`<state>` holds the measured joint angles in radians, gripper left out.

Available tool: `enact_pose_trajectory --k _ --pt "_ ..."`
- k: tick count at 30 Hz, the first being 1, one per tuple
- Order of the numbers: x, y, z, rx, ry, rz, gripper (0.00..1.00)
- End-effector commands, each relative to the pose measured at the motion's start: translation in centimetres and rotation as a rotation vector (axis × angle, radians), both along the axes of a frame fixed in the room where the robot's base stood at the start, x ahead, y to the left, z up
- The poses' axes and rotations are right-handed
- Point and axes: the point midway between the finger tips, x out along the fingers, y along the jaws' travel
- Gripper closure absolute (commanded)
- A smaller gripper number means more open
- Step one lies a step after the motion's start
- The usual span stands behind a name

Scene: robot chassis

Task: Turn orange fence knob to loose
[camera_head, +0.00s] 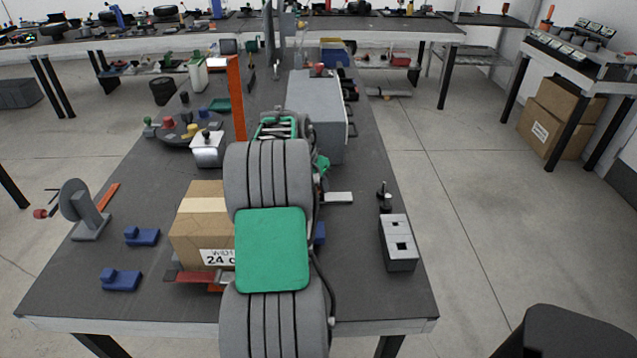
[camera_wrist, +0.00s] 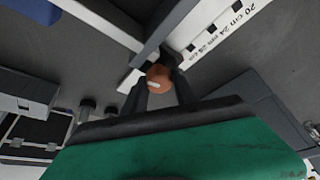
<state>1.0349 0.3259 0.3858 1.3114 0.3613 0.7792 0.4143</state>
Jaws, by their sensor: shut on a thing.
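The orange fence knob (camera_wrist: 157,73), round with a pale line across its face, shows in the wrist view. My gripper (camera_wrist: 159,82) has its two dark fingers on either side of the knob and is shut on it. The knob sits against a pale and grey fence piece (camera_wrist: 150,45). A white ruled strip (camera_wrist: 215,28) with printed centimetre marks runs beyond it to the upper right. In the head view my grey and green arm hides the gripper and the knob.
The dark workbench (camera_head: 350,270) holds a cardboard box (camera_head: 200,225), blue blocks (camera_head: 122,280), a grey slotted block (camera_head: 398,243), a large grey box (camera_head: 318,105) and a tall orange plate (camera_head: 237,98). The bench's front right has bare room.

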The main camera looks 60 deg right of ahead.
Motion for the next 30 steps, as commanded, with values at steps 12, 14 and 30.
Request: enact_pose_trajectory --k 12,14,30 --pt "0.17 0.01 0.06 -0.002 -0.002 0.368 1.00" --pt "0.00 -0.07 0.09 -0.003 -0.002 0.423 1.00" --pt "-0.08 -0.17 0.18 -0.005 0.001 0.885 1.00"
